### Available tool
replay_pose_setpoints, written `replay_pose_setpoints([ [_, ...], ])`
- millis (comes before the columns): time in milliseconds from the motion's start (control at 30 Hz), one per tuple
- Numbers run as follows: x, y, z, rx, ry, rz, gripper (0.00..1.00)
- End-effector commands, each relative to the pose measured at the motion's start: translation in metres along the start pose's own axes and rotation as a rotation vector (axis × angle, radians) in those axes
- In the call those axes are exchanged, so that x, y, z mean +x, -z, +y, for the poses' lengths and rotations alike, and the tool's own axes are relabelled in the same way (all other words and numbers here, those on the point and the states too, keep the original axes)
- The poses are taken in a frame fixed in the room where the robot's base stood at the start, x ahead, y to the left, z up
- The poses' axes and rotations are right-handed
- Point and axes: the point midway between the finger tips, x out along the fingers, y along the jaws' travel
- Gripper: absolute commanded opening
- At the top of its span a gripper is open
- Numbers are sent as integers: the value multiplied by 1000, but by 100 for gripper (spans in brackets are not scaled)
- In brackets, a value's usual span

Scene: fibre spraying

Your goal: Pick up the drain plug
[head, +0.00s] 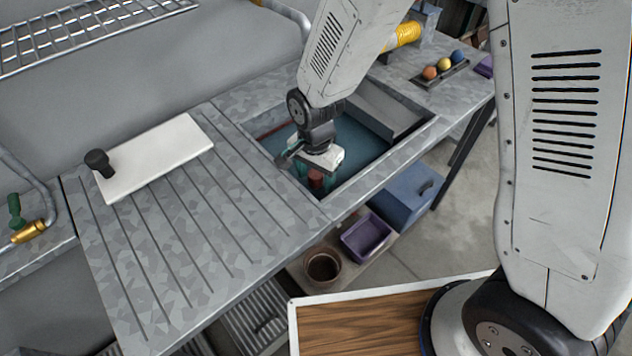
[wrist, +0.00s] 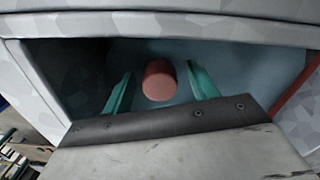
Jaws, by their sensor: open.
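The drain plug, a short red cylinder (head: 316,179), is inside the sunken sink basin (head: 352,137). In the wrist view the plug (wrist: 158,80) shows between my two teal fingers, with a visible gap on each side. My gripper (head: 307,172) reaches down into the basin near its front left corner, and its jaws (wrist: 160,88) are open around the plug without visible contact. The plug's lower end and its seat are hidden.
The basin's rim (head: 385,168) surrounds my gripper closely. A white board (head: 155,160) with a black knob lies on the grooved drainboard (head: 190,235) to the left. Coloured balls (head: 444,64) sit in a holder at the back right. Bins stand below.

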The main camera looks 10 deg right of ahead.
Motion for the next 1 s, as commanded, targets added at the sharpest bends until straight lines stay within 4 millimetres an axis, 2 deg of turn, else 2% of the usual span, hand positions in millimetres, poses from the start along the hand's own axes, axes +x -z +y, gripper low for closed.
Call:
replay_pose_setpoints([
  [133,18,0,0,0,-1,0,59],
  [400,21,0,0,0,1,0,59],
  [433,21,0,0,0,1,0,53],
  [600,21,0,0,-1,1,0,9],
  [867,20,0,0,-1,1,1,9],
  [1000,8,0,-1,0,4,2,9],
])
